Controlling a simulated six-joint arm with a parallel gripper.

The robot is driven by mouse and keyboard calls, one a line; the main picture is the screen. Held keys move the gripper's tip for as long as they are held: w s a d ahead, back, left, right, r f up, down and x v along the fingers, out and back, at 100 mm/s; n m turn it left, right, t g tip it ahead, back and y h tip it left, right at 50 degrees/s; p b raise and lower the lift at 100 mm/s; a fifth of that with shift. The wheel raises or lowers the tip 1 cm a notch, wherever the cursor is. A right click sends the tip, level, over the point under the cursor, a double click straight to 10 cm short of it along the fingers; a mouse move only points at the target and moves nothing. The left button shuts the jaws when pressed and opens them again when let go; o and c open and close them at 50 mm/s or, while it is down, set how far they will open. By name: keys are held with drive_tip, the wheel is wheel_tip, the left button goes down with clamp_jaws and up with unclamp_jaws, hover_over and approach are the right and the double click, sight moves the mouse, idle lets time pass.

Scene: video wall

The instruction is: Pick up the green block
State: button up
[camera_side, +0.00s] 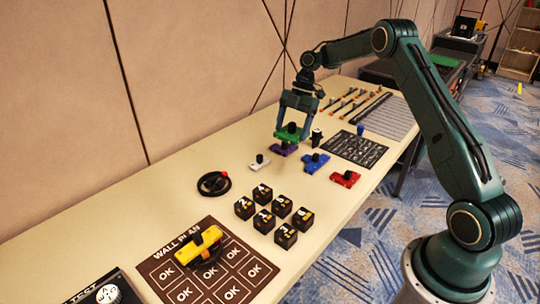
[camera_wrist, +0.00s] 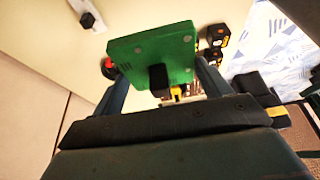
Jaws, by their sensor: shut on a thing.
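The green block (camera_side: 288,132) is a flat plate with a black knob, and my gripper (camera_side: 291,127) is shut on it. In the side view it is above the purple block (camera_side: 284,149); I cannot tell if the two touch. In the wrist view the green block (camera_wrist: 150,55) fills the upper middle, tilted in the picture, between the two fingers of my gripper (camera_wrist: 163,78). The purple block cannot be made out in the wrist view.
White (camera_side: 260,162), blue (camera_side: 315,162) and red (camera_side: 345,178) knobbed blocks lie nearby. Several black cubes (camera_side: 284,235), a black ring (camera_side: 214,184) and a yellow piece (camera_side: 198,243) on a brown OK board (camera_side: 160,270) are nearer the camera. Bare table lies left of the white block.

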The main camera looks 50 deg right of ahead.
drive_tip(key=shift+r, duration=0.7)
drive_tip(key=shift+w+a, duration=0.1)
